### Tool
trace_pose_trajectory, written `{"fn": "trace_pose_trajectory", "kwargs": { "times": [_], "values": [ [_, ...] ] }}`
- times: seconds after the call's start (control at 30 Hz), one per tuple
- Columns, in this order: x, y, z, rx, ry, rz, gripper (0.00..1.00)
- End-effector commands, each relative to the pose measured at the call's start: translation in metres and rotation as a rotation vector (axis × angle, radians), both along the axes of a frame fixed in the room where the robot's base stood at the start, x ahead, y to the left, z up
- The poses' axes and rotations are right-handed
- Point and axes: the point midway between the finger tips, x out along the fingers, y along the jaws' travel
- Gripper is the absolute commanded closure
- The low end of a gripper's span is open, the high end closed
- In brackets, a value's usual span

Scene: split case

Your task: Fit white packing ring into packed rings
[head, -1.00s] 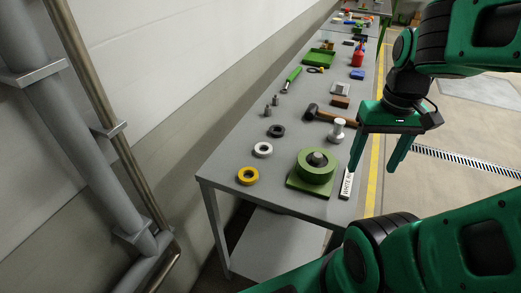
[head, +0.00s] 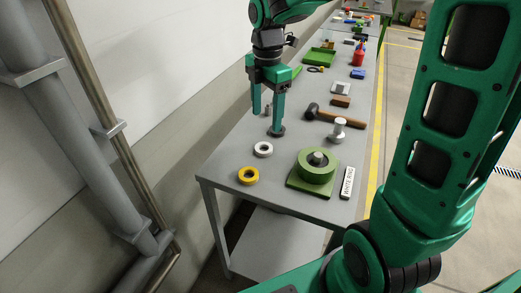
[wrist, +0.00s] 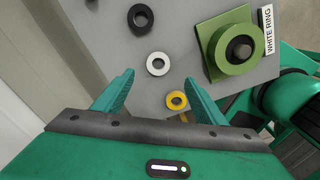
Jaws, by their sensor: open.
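The white packing ring (head: 263,149) lies flat on the grey table between a black ring (head: 277,131) and a yellow ring (head: 248,176). The green round housing (head: 316,170) with a dark central post stands on a green square base to its right. My gripper (head: 268,122) points down, open and empty, above the table near the black ring in the head view. In the wrist view the white ring (wrist: 158,64) is ahead of my open fingers (wrist: 158,88), roughly midway between them. Rings inside the housing cannot be made out.
A plate reading "WHITE RING" (head: 347,183) lies right of the housing. A metal plunger-like part (head: 337,130), a hammer (head: 330,116) and a green tray (head: 318,61) are farther back. A wall and pipes run along the left.

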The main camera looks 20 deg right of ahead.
Motion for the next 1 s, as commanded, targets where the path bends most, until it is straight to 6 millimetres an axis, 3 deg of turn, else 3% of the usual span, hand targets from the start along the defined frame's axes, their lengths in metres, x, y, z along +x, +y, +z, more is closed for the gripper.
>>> {"fn": "trace_pose_trajectory", "kwargs": {
  "times": [0.4, 0.63, 1.0],
  "values": [
    [0.002, 0.005, -0.05, 0.003, 0.003, 0.037, 0.35],
    [0.002, 0.005, -0.064, 0.003, 0.003, 0.036, 0.35],
    [0.003, 0.006, -0.107, 0.003, 0.001, 0.036, 0.35]
  ]
}}
